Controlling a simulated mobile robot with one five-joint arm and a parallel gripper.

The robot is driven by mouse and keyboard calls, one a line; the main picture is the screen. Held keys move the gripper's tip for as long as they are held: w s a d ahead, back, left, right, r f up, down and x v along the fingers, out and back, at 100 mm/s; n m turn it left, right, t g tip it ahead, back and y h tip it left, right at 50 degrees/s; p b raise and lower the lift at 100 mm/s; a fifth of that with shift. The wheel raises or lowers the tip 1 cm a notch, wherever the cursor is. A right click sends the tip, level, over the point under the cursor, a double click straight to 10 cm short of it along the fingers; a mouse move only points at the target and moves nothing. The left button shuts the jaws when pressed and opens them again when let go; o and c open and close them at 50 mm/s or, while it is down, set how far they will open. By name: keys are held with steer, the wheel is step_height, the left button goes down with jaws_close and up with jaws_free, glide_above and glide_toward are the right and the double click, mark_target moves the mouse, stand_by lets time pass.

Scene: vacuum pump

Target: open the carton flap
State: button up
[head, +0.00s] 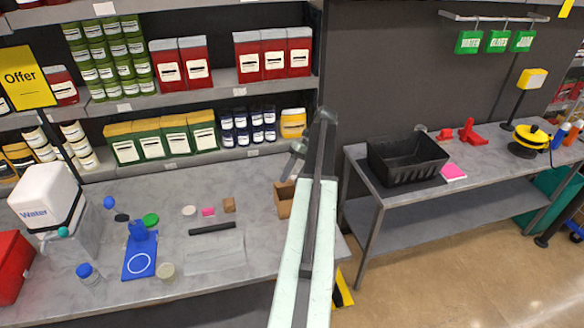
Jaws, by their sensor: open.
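A brown cardboard carton (283,207) stands on the grey counter, just left of my arm. My arm hides its right part, and its flap cannot be made out clearly. My gripper (291,163) is at the end of my arm, above and behind the carton in the picture. It looks small and dark grey, apart from the carton, with nothing seen in it. It is open.
A small brown block (229,205), a black bar (213,229) and a clear tray (214,266) lie left of the carton. A blue stand (140,260) and white water tank (47,196) are farther left. A black bin (385,172) sits on the right table.

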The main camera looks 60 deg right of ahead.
steer(key=shift+s+a, duration=0.3)
steer(key=shift+a, duration=0.15)
